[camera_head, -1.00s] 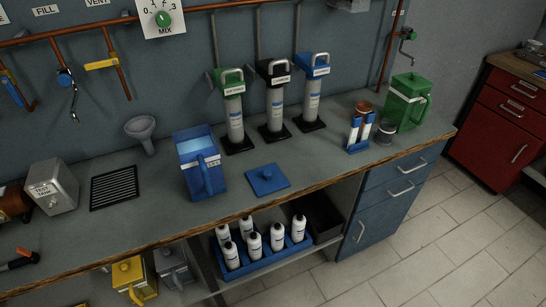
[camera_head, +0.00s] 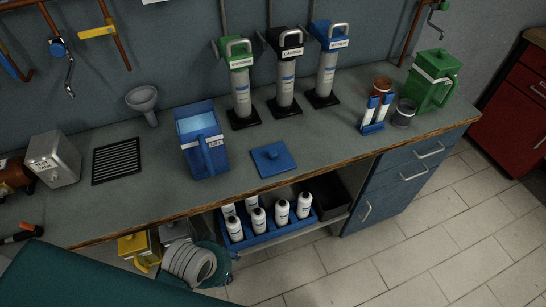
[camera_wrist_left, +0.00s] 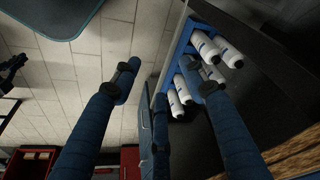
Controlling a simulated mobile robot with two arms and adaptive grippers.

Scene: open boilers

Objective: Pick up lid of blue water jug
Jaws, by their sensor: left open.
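The blue water jug (camera_head: 188,150) stands uncovered on the counter, with a pale blue surface showing inside its open top. A flat square blue lid (camera_head: 273,160) with a small knob lies on the counter to the right of the jug, apart from it. My left gripper (camera_head: 222,270) is low in front of the counter, below the lid's level and near the shelf with the bottles. In the left wrist view its fingers (camera_wrist_left: 160,90) are spread with nothing between them. My right gripper is not in view.
The counter's wooden front edge (camera_head: 130,229) lies between gripper and lid. A blue crate (camera_head: 262,233) of white bottles sits on the shelf below. Three filter stands (camera_head: 285,90) are behind the lid. A green jug (camera_head: 425,92) stands at the right end. Counter around the lid is clear.

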